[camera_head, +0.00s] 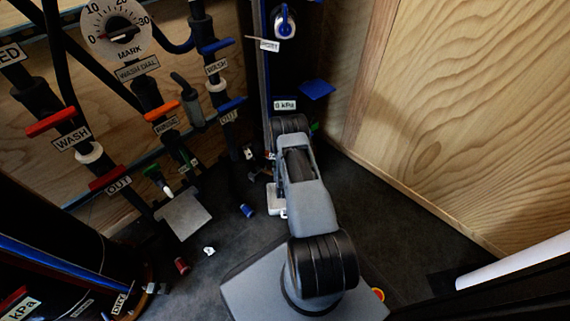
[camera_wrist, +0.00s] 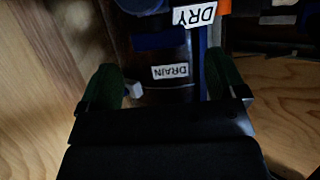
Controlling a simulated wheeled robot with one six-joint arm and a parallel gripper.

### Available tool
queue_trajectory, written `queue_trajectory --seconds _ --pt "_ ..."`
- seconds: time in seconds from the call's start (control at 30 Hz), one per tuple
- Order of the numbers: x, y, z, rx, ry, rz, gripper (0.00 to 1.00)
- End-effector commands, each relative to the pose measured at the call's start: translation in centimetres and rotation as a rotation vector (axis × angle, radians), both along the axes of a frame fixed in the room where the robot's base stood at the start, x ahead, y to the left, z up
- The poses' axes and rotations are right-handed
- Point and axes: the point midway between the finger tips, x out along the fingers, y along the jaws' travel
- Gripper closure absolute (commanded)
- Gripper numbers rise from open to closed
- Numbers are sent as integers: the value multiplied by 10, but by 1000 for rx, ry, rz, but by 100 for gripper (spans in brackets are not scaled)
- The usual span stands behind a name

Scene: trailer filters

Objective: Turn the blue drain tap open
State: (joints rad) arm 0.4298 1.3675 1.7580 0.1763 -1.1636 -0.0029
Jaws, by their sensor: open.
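In the wrist view a white DRAIN label (camera_wrist: 170,71) sits upside down between the fingers of my gripper (camera_wrist: 165,78). A dark blue bar (camera_wrist: 160,40), which looks like the drain tap's handle, lies just beyond the label. My gripper is open, with one green finger on each side and nothing seen held between them. The right finger is close to an upright blue strip; I cannot tell if they touch. In the head view my arm hides most of the gripper and the drain tap.
A DRY label (camera_wrist: 195,15) is at the top of the wrist view. Pipes with red and orange taps stand left; a wooden wall (camera_head: 470,110) is right. Small items litter the floor.

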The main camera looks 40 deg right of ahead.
Motion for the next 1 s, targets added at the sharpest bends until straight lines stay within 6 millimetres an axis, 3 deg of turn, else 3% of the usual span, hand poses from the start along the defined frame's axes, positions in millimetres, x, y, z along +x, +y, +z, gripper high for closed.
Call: queue_trajectory --seconds 0.3,0.77,1.0 --pt "30 -22 -18 1 1 -2 10" --pt "37 -27 -19 1 2 -2 10" --pt "37 -27 -19 1 2 -2 31"
